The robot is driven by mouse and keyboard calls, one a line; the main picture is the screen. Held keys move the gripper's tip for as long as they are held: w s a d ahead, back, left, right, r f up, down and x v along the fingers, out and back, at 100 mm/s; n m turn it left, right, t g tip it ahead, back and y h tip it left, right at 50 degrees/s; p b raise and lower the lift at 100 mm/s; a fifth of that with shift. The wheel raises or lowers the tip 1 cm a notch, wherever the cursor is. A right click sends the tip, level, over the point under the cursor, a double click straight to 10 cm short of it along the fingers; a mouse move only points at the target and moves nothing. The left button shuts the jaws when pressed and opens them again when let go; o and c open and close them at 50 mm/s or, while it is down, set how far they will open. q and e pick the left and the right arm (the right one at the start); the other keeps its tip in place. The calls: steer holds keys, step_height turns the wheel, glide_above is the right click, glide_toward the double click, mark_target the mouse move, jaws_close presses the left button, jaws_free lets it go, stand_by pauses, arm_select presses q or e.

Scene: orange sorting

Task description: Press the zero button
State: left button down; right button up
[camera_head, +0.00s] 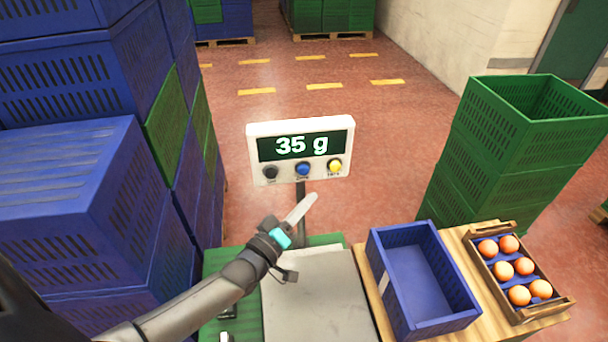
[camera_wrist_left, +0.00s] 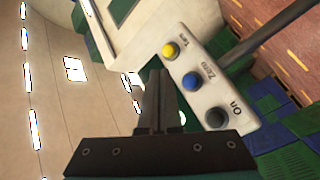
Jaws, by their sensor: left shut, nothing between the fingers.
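The scale's white display unit (camera_head: 340,125) reads "35 g" and stands on a post. The blue zero button (camera_head: 303,169) is in the middle of its button row, between a black button (camera_head: 270,172) and a yellow button (camera_head: 335,166). In the left wrist view the blue button (camera_wrist_left: 192,80) is labelled "Zero", with the yellow "Tare" and black "On" buttons on either side. My left gripper (camera_head: 312,198) is shut and empty, just below the display in the head view. In the left wrist view its closed fingers (camera_wrist_left: 157,78) appear left of the blue button. I cannot tell whether they touch the unit.
The scale's grey plate (camera_head: 315,300) is bare. To its right are an empty blue crate (camera_head: 425,325) and a wooden box (camera_head: 545,312) with several oranges. Stacked blue crates (camera_head: 75,185) crowd the left; green crates (camera_head: 510,165) stand at the right.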

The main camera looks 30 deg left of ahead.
mark_target(308, 170)
arm_select(q)
steer(key=w+a+b, duration=0.3)
steer(key=w, duration=0.1)
steer(key=shift+w+a, duration=0.35)
steer(key=shift+w, duration=0.05)
stand_by(0.9)
steer(key=shift+w, duration=0.1)
stand_by(0.8)
steer(key=shift+w+a, duration=0.25)
steer(key=shift+w+a+b, duration=0.35)
steer(key=shift+w+b, duration=0.1)
steer(key=shift+b, duration=0.15)
stand_by(0.7)
steer(key=shift+s+d, duration=0.1)
steer(key=shift+s+d+p, duration=0.5)
steer(key=shift+s+p, duration=0.2)
steer(key=shift+p, duration=0.05)
